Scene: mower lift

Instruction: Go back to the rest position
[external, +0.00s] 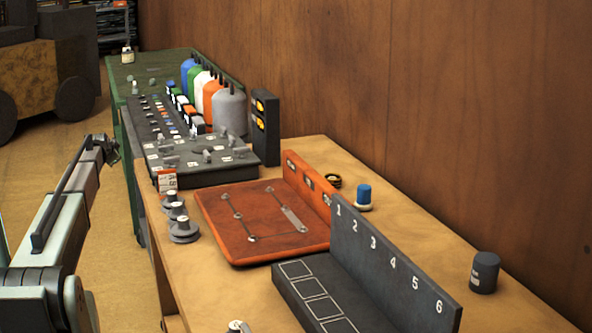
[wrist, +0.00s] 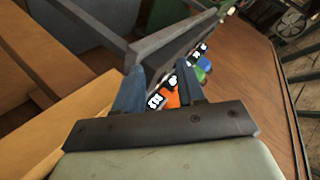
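My arm (external: 62,215) stands at the left of the external view, beside the benches and over the floor. My gripper (external: 110,150) is at its upper end, left of the dark tray and apart from it; its fingers are too small there to read. In the wrist view my gripper (wrist: 160,70) shows two bluish-grey fingers with a gap between them. I see nothing held. An orange item with white labels (wrist: 172,99) shows through the gap, seemingly beyond the fingers.
The wooden bench (external: 440,255) carries a red-brown tray (external: 262,240), a dark numbered rack (external: 400,265), a blue-topped knob (external: 363,195) and a dark cylinder (external: 485,272). Open floor (external: 115,220) lies left of the benches.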

